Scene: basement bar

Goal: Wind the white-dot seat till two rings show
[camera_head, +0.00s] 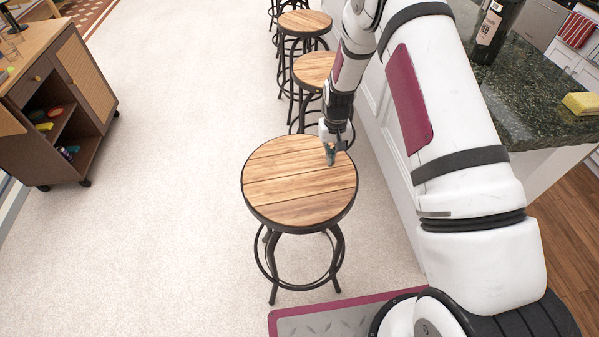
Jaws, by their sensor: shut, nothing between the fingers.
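The nearest stool has a round wood-plank seat (290,190) with a dark metal rim, on dark curved legs (335,262) joined by a foot ring. My gripper (331,160) points down over the far right part of this seat. It is shut with nothing in it. I cannot tell whether its fingertips touch the wood. I can make out no white dot on any seat. The post under the nearest seat is hidden by the seat, so no rings on it show.
Two more wood-topped stools, one closer (313,68) and one farther (304,22), stand in a line behind. A stone-topped counter (535,85) with a bottle (492,32) and yellow sponge (580,103) is at right. A wheeled cabinet (62,100) stands left. The pale floor (170,190) between is clear.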

